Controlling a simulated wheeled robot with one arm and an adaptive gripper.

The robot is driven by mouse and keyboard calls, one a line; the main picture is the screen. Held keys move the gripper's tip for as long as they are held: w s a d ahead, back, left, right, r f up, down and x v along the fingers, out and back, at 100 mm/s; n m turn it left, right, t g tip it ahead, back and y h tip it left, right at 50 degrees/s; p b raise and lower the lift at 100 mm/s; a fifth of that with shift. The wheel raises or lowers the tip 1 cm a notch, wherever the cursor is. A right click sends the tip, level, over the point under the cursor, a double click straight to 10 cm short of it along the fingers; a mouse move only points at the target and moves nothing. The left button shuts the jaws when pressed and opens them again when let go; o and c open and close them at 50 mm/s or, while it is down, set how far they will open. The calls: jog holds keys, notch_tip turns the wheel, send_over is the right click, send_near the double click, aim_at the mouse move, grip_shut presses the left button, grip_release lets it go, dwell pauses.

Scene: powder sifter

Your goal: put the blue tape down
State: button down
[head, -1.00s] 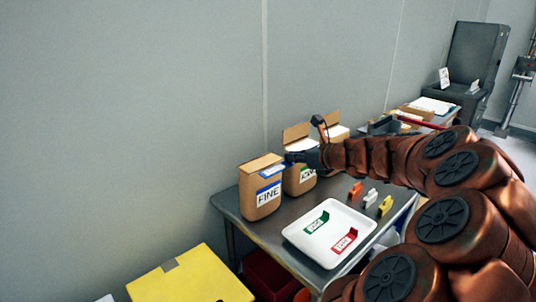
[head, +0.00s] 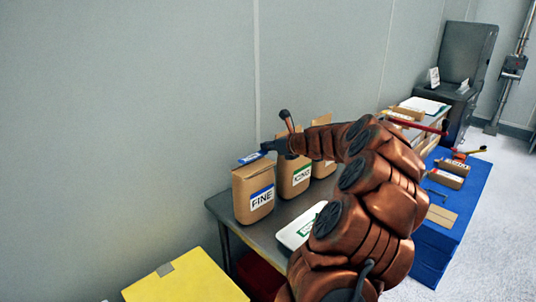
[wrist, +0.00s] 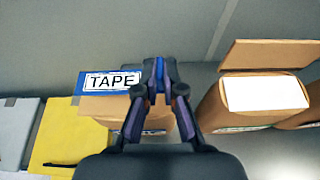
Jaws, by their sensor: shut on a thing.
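The blue tape (head: 250,158) is a small blue piece with a white label, which reads "TAPE" in the wrist view (wrist: 112,82). My gripper (wrist: 158,92) is shut on its right end. In the head view my gripper (head: 268,148) is at the top of the box marked FINE (head: 254,196). The tape is over the far edge of that box's top. I cannot tell whether it touches the box. The box top (wrist: 100,104) shows partly behind my fingers in the wrist view.
A green-labelled box (head: 294,178) and another brown box (head: 323,168) stand to the right. My arm hides much of the white tray (head: 295,234) and the grey table (head: 238,226). A yellow box (head: 185,280) is below left. The wall is close behind.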

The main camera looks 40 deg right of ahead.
jog(key=shift+w+f, duration=0.25)
jog(key=shift+f, duration=0.1)
jog(key=shift+s+d+f, duration=0.1)
jog(key=shift+f, duration=1.3)
jog(key=c, duration=1.3)
grip_release()
jog(key=shift+f, duration=0.1)
jog(key=v, duration=1.2)
jog(key=shift+b, duration=0.45)
